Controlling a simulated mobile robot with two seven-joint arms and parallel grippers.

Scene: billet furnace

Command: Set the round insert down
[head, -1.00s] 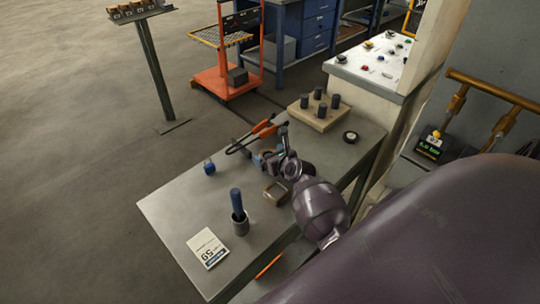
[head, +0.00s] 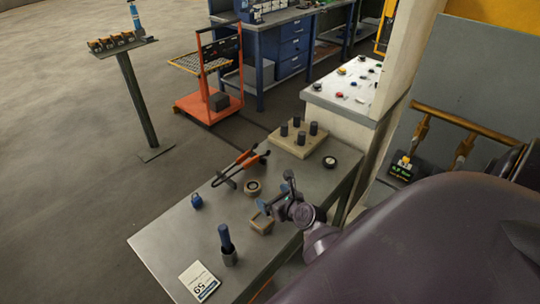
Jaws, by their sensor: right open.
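The round insert (head: 252,187), a small tan piece with a dark round centre, rests on the grey table, left of my right gripper. A tan square block (head: 262,223) with an opening in its top sits in front of it, just below the gripper in the picture. My right gripper (head: 275,194) is open, its fingers spread, and it appears empty and clear of the insert. Whether a finger touches the square block is hard to tell. My left gripper is out of view.
Orange-handled tongs (head: 240,167) lie behind the insert. A blue item (head: 196,201), a cup with a blue-handled tool (head: 229,255) and a card (head: 198,282) occupy the left and front.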

